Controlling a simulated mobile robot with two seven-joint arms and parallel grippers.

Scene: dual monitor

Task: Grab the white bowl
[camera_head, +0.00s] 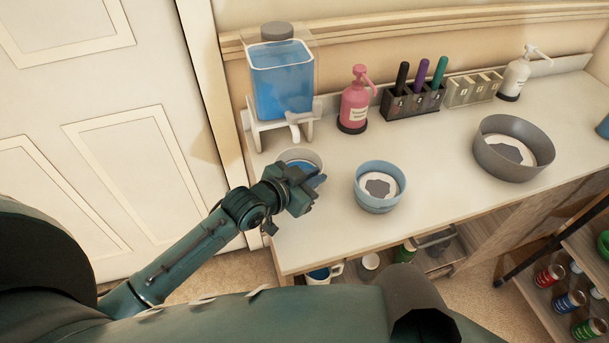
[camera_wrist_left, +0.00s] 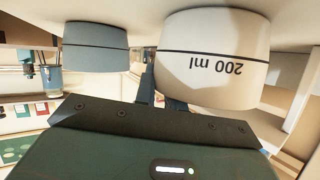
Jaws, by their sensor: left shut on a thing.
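The white bowl (camera_head: 312,154) stands near the left end of the counter, below the blue dispenser, with something blue inside it. My left gripper (camera_head: 306,186) is at its front side, shut on the bowl and hiding much of it. In the left wrist view, the white bowl (camera_wrist_left: 215,75) fills the upper right, marked "200 ml" and appearing upside down. The fingers (camera_wrist_left: 160,88) reach to its left edge there; their tips are partly hidden. Whether the bowl is lifted is hard to tell. My right gripper is not in view.
A blue bowl (camera_head: 379,199) stands close on the right, and a larger grey bowl (camera_head: 490,155) farther right. The dispenser (camera_head: 282,85), a pink pump bottle (camera_head: 356,105), a pen holder (camera_head: 408,103) and a white pump bottle (camera_head: 514,78) line the back. Counter between the bowls is clear.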

